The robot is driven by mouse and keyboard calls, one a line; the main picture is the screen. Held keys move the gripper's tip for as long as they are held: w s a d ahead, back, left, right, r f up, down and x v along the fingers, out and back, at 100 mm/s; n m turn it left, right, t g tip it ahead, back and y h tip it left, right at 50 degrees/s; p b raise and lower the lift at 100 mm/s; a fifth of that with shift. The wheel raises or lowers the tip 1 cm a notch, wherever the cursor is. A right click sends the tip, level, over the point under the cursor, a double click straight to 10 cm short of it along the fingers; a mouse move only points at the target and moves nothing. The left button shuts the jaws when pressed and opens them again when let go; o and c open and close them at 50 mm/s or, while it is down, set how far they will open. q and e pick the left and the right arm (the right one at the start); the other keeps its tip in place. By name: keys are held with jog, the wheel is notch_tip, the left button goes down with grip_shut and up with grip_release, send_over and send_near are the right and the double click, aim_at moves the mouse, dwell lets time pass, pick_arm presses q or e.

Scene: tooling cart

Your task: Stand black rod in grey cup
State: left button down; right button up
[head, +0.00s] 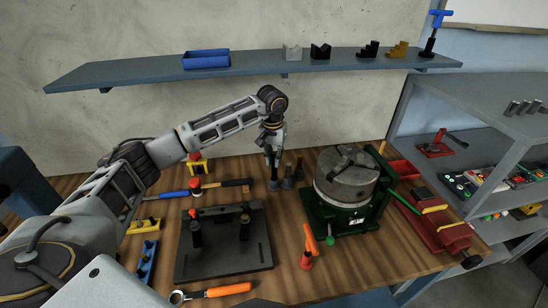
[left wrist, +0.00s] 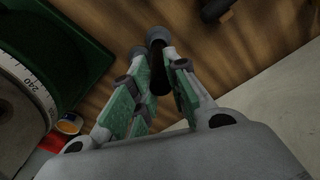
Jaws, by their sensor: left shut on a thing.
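My left gripper (head: 272,155) reaches to the back of the bench and points down. It is shut on a dark, rod-like thing, which looks like the black rod. In the left wrist view the black rod (left wrist: 160,80) shows between the green-padded fingers, with a dark round end beyond the fingertips. In the head view it is mostly hidden by the fingers, and a dark flared base shows below them. Several small dark grey upright pieces (head: 287,180) stand close beside it; I cannot tell for sure which is the grey cup. My right gripper is not in view.
A green-based rotary chuck (head: 346,176) stands just right of the gripper. A hammer (head: 225,184) lies to the left, and a dark fixture plate (head: 222,262) lies in front. An orange-handled piece (head: 307,250) stands nearer. A shelf (head: 140,77) hangs above.

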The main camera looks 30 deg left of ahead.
pick_arm(q)
jog(key=shift+f+b, duration=1.6)
jog(key=shift+f, duration=0.75)
dwell(3.8)
dwell(0.3)
jog(key=c, duration=1.3)
grip_release()
jog(key=o, duration=0.4)
jog(key=shift+r, duration=0.2)
